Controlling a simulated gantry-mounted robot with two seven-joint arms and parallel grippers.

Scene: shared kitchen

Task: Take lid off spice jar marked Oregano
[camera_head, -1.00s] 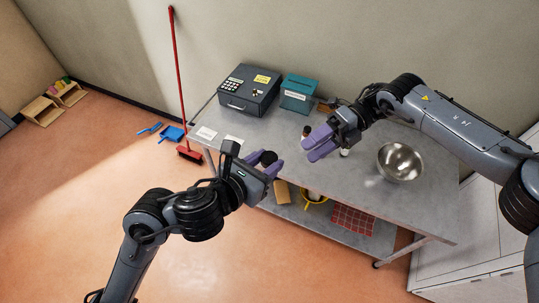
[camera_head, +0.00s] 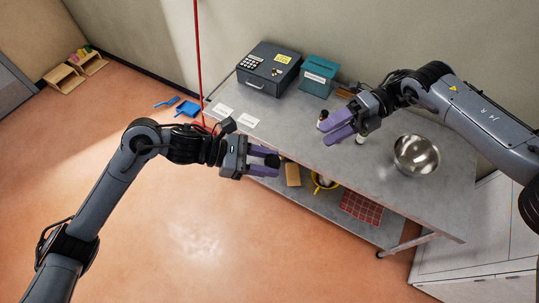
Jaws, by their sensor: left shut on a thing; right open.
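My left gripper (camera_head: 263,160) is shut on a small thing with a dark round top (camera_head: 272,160). It holds it at the front edge of the grey table, as seen from above. The purple fingers hide most of this thing, and no label is readable. My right gripper (camera_head: 332,132) is open over the table. A small jar with a dark top (camera_head: 323,115) stands just beyond its fingers. A small white jar (camera_head: 361,139) shows partly to the right of the fingers. I cannot tell which is marked Oregano.
The grey table (camera_head: 345,170) bears a dark cash box (camera_head: 268,68), a teal box (camera_head: 318,75), white cards (camera_head: 223,110) and a steel bowl (camera_head: 416,155). The lower shelf holds a yellow-rimmed thing (camera_head: 325,183) and a red checked cloth (camera_head: 361,207). A red broom handle (camera_head: 198,60) stands behind my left arm.

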